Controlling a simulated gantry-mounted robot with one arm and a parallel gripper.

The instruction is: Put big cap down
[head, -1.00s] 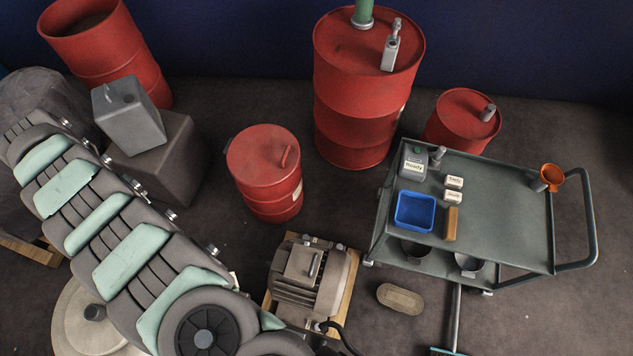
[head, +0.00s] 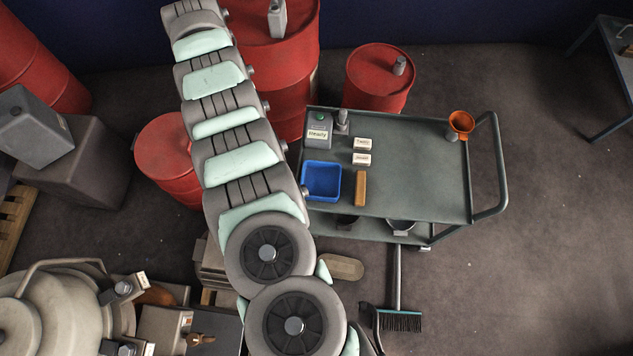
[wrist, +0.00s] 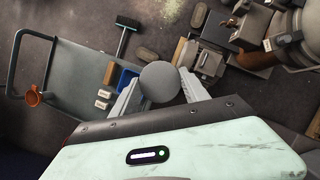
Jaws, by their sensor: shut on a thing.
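A round grey cap (wrist: 160,82), seen face on as a smooth disc, sits between the two pale fingers of my gripper (wrist: 159,88) in the wrist view. My gripper is shut on it and holds it up in view, with the cart to its left in the picture. The cap hides part of the blue tray's side of the scene. My gripper and the cap do not show in the head view, where only my arm is seen.
A grey cart (head: 425,190) carries a blue tray (head: 321,181), a wooden block (head: 361,188), small labelled blocks (head: 362,144) and an orange funnel (head: 461,124). Its right half is mostly clear. Red drums (head: 379,78) stand behind. A broom (head: 400,321) lies in front.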

